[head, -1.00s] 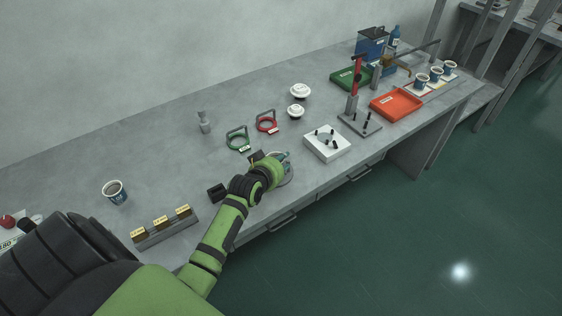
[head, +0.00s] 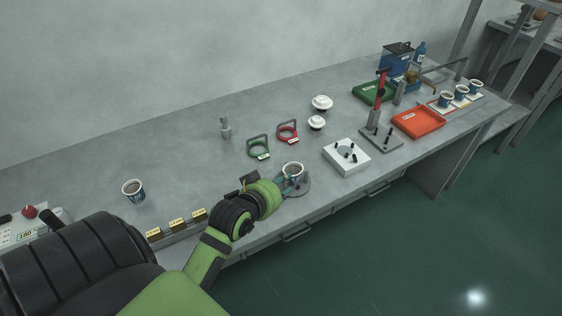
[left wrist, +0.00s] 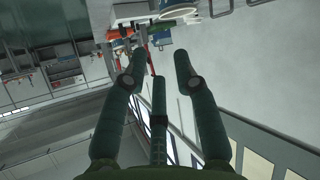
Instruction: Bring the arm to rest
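My left arm comes in from the lower left over the bench. My left gripper (head: 287,186) is beside a blue-and-white cup (head: 293,171) with a dark inside, which stands upright on a round grey base (head: 299,188). The fingertips partly overlap the cup in the head view, so I cannot tell whether they touch it. In the left wrist view the gripper's fingers (left wrist: 158,62) are spread apart, with nothing held between them. My right gripper is in neither view.
A white block with black pegs (head: 346,157) stands to the right, with green (head: 258,149) and red (head: 288,132) ring tools behind. Another cup (head: 133,190) and a rack with yellow labels (head: 177,225) are left. An orange tray (head: 418,122) lies farther right. Bare bench shows at middle left.

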